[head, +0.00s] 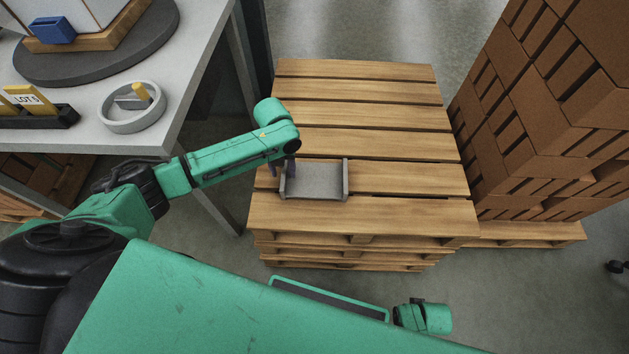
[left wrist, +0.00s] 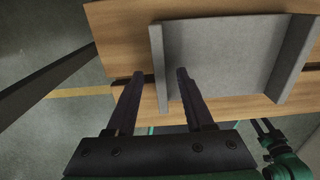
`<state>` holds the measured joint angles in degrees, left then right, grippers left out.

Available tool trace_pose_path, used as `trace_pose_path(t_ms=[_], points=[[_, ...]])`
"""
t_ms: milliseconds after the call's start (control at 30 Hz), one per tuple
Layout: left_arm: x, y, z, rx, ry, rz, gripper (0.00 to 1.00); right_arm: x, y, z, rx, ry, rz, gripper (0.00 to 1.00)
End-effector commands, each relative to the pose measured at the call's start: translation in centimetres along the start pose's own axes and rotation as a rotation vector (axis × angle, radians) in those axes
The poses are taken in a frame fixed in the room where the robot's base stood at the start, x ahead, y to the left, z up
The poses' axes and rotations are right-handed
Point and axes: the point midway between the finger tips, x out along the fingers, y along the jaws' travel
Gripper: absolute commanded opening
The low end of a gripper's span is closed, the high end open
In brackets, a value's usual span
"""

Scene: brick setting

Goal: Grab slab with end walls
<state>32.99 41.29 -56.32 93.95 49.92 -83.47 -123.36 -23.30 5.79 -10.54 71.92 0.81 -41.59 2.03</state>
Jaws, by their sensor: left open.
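The slab with end walls (head: 315,180) is a grey plate with a raised wall at its left and right ends. It lies flat on the top pallet (head: 370,145), near the front edge. My left gripper (head: 282,168) is open at the slab's left end wall. In the left wrist view, the slab (left wrist: 220,60) fills the upper middle. The left gripper's dark fingers (left wrist: 160,74) stand on either side of the left end wall's near end, with a gap. My right gripper (left wrist: 264,124) shows small at the lower right of that view; its opening is unclear.
A stack of brown bricks (head: 550,110) stands on a pallet to the right. A grey table (head: 190,75) at the left holds a round grey dish (head: 132,108), a black rack (head: 40,115) and a dark turntable (head: 100,62). The pallet top around the slab is clear.

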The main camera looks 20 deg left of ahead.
Motion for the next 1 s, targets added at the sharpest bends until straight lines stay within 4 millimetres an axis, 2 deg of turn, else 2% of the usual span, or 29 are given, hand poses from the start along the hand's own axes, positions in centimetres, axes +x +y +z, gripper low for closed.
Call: trace_pose_path(t_ms=[33,233,267,300,367,400,1000], points=[[0.64,-0.03,-0.02,0.000,0.000,0.000,0.53,0.01,0.00,-0.20,0.001,0.000,0.000,0.50],[0.64,-0.03,-0.01,0.001,-0.001,0.000,0.53,-0.24,-0.01,-0.32,0.002,-0.001,0.000,0.50],[0.64,-0.02,-0.01,0.001,-0.001,0.000,0.45,-0.24,-0.01,-0.32,0.002,0.000,0.000,0.50],[0.63,-0.02,-0.01,0.001,-0.001,0.000,0.30,-0.23,-0.01,-0.32,0.002,0.000,0.000,0.50],[0.62,-0.02,-0.01,0.001,-0.001,0.000,0.07,-0.23,-0.01,-0.32,0.002,0.000,0.000,0.50],[0.62,-0.01,-0.01,0.001,-0.001,0.000,0.00,-0.23,-0.01,-0.32,0.002,0.000,0.000,0.50],[0.60,0.02,0.01,0.000,-0.001,0.001,0.00,-0.22,-0.03,-0.37,0.001,0.002,0.000,0.50]])
